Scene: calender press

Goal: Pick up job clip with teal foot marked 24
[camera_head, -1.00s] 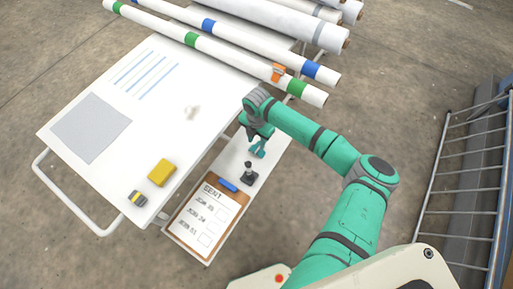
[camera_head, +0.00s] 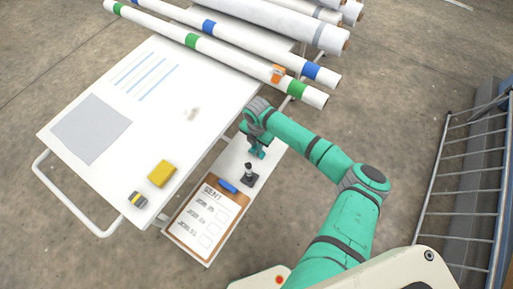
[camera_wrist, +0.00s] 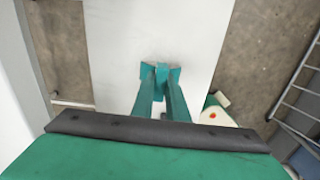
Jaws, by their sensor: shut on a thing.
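My gripper (camera_head: 257,154) is low over the narrow white side shelf, right of the big table. In the wrist view its two teal fingers (camera_wrist: 161,76) are closed on a small teal piece (camera_wrist: 161,71), which looks like the job clip's foot. Fingers and piece are nearly the same colour, so its outline is hard to make out. No number 24 is readable on it. I cannot tell whether it still touches the shelf. An orange clip (camera_head: 278,73) sits on a white roll at the back.
A dark upright object (camera_head: 249,178) stands on the shelf (camera_head: 235,155) just in front of my gripper. The white table (camera_head: 110,165) holds a yellow block (camera_head: 161,173). A metal railing (camera_head: 470,185) stands at right.

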